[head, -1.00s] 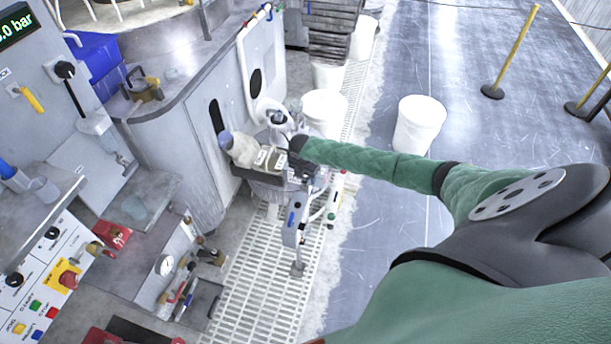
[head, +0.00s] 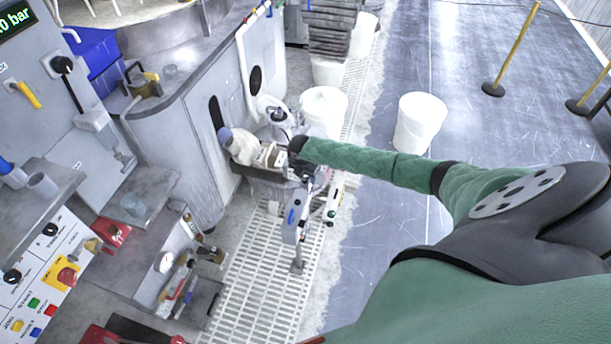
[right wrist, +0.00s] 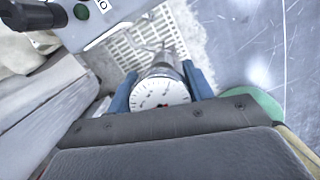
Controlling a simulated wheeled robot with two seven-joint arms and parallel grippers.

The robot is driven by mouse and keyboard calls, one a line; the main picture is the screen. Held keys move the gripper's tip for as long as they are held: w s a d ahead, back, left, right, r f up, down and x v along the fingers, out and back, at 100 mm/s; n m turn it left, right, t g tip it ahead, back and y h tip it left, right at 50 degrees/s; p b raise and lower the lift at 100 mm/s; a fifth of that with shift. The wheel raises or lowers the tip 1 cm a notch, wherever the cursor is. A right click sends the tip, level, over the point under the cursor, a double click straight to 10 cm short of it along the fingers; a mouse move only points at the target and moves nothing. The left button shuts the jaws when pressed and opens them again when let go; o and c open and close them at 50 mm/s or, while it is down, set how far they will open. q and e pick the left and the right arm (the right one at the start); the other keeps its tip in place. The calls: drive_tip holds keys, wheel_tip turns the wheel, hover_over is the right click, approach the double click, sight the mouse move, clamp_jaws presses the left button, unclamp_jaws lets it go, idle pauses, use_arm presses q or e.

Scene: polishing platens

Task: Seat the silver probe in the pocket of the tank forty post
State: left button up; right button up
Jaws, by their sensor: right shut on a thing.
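The silver probe, with a round white dial (right wrist: 160,95) at its near end, sits between the blue fingers of my right gripper (right wrist: 161,86) in the right wrist view. The gripper is shut on it. Its silver stem points away over white floor grating, and its tip is hard to make out. In the head view my right gripper (head: 304,172) is small beside a slim silver-grey post (head: 292,222) with a blue mark; the probe cannot be made out there. I cannot tell which pocket is tank forty's. My left gripper is not in view.
A pale bag-like bundle (head: 238,146) and a grey machine housing (head: 180,150) stand left of the gripper. White buckets (head: 420,122) stand on the floor behind. White grating (head: 255,285) lies below, and open dark floor (head: 390,220) extends right.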

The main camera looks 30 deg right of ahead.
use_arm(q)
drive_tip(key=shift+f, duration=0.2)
use_arm(e)
drive_tip(key=shift+f, duration=0.5)
drive_tip(key=o, duration=1.1)
drive_tip(key=r+b, duration=0.1)
drive_tip(key=r, duration=0.3)
drive_tip(key=r+b, duration=0.1)
drive_tip(key=r, duration=0.1)
drive_tip(key=shift+s+a+r+b, duration=0.1)
drive_tip(key=shift+s+a+b, duration=0.1)
drive_tip(key=shift+a+b, duration=0.15)
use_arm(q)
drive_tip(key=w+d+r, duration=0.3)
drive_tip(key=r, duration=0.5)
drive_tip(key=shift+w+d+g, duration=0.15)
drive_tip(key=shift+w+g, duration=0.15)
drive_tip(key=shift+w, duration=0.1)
use_arm(e)
drive_tip(key=shift+a+r, duration=0.15)
drive_tip(key=shift+r, duration=0.6)
drive_tip(key=shift+s, duration=0.1)
